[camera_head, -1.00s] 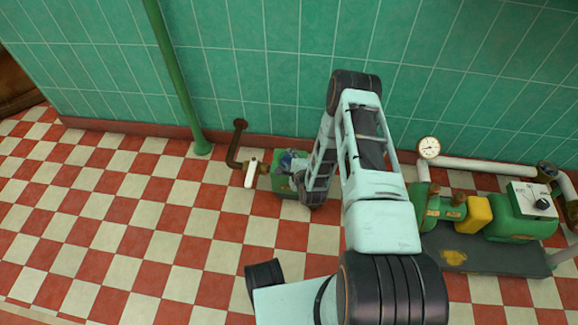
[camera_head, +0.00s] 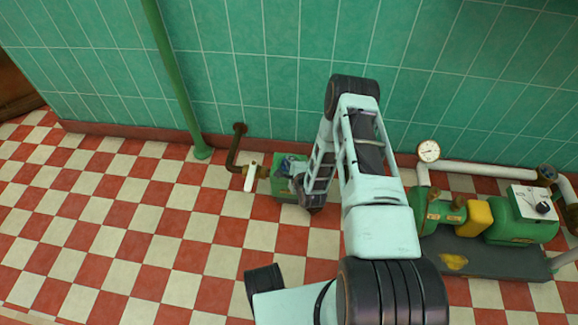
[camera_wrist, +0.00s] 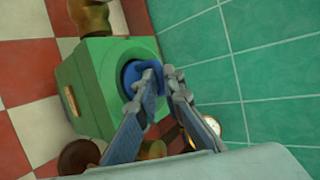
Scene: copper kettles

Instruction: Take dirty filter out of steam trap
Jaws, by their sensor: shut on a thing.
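The steam trap is a green box (camera_wrist: 88,88) on the floor by the wall, and it also shows in the head view (camera_head: 284,188) left of my arm. A round dark opening in its top holds a blue piece (camera_wrist: 133,72), which looks like the filter. My gripper (camera_wrist: 157,74) is at this opening, shut on the filter. The filter still sits at least partly inside the opening; its lower part is hidden. In the head view my wrist covers the right part of the trap.
A brown pipe with a white-handled valve (camera_head: 249,180) joins the trap's left side. A green upright pipe (camera_head: 180,85) stands further left. At right is a green pump unit (camera_head: 520,218) with a gauge (camera_head: 428,151). The tiled wall is close behind; the floor in front is clear.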

